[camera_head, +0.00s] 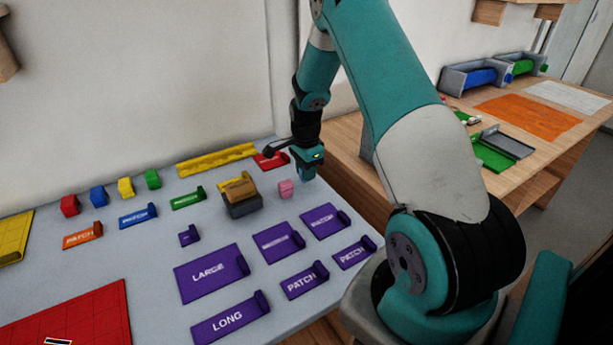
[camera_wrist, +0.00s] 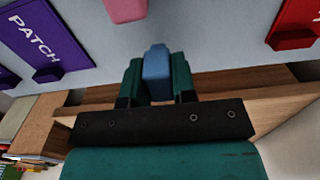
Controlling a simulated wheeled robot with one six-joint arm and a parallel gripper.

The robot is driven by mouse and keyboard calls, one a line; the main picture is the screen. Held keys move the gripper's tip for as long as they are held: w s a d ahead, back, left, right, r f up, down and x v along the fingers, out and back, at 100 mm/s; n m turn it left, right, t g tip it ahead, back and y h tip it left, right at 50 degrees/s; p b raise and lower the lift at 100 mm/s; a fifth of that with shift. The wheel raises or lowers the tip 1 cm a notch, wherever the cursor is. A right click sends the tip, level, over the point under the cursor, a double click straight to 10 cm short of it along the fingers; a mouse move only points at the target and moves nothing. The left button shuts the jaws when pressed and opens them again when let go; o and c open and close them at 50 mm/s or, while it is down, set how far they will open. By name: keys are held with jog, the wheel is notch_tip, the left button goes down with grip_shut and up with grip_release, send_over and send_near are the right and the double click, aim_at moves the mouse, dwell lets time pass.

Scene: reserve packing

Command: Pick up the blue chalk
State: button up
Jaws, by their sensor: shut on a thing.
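The blue chalk (camera_wrist: 157,72) is a small blue block between my gripper's two teal fingers in the wrist view. My gripper (camera_wrist: 157,85) is shut on it. In the head view my gripper (camera_head: 307,172) points down at the right back edge of the grey table, just right of a pink block (camera_head: 286,189). The chalk is hard to make out there. I cannot tell whether it still touches the table.
Purple holders, one marked LARGE (camera_head: 210,272), fill the table's front right. A brown block (camera_head: 239,188) sits on a grey one left of the pink block. A red holder (camera_head: 270,160) stands behind my gripper. A wooden table (camera_head: 450,165) is at the right.

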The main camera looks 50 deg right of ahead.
notch_tip(320, 180, up, 18)
jog(key=b, duration=0.2)
jog(key=shift+r, duration=0.15)
jog(key=shift+o, duration=0.4)
jog(key=shift+c, duration=0.4)
